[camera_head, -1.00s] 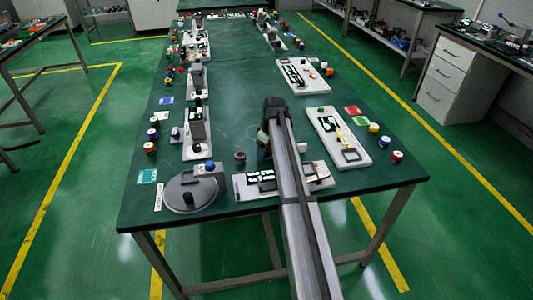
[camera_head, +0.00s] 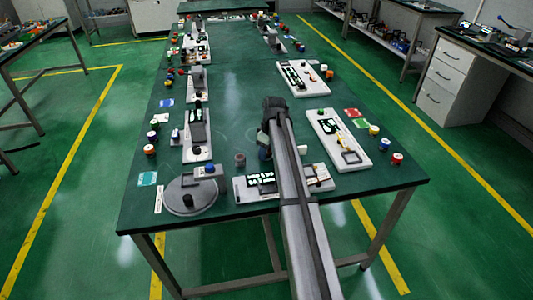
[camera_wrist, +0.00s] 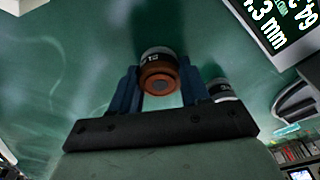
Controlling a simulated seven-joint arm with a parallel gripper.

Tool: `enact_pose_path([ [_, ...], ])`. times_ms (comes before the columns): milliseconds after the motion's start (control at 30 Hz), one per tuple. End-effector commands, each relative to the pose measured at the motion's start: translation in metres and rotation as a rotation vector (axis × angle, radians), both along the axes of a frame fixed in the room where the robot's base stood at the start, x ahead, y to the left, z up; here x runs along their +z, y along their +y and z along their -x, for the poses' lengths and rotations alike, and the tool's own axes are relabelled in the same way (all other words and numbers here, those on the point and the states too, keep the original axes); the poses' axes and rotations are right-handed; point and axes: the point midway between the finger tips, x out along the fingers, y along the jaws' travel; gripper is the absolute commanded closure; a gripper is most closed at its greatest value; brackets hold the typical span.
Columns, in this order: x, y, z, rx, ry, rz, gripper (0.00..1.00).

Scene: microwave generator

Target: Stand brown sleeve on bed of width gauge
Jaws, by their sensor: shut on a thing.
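The brown sleeve (camera_wrist: 160,74), with a dark, lettered band, sits between the two blue fingers of my gripper (camera_wrist: 163,88) in the wrist view. The gripper is shut on it. In the head view my gripper (camera_head: 264,150) is over the near middle of the green table, mostly hidden by my arm, and the sleeve cannot be made out. A white device with a readout in mm (camera_wrist: 283,22) shows at the top right of the wrist view. It may be the width gauge, but I cannot tell which head-view device it is.
A dark cylinder with a pale band (camera_wrist: 222,90) stands close beside the right finger. A white panel with displays (camera_head: 243,188) lies at the near edge, partly behind my arm. A round grey plate (camera_head: 180,200) is at the near left.

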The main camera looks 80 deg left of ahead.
Motion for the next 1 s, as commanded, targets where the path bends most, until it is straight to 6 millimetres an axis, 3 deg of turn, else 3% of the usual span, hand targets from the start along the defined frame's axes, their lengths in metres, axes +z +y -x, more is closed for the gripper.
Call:
enact_pose_path([
  [300, 0.055, 0.001, 0.000, 0.000, 0.000, -0.003, 0.91],
  [567, 0.086, 0.001, 0.004, 0.004, 0.000, -0.001, 0.91],
  [667, 0.092, 0.002, 0.018, 0.019, 0.000, -0.001, 0.91],
  [800, 0.100, -0.002, 0.056, 0.058, 0.000, -0.001, 0.91],
  [1000, 0.108, -0.037, 0.104, 0.107, -0.001, -0.001, 0.91],
])
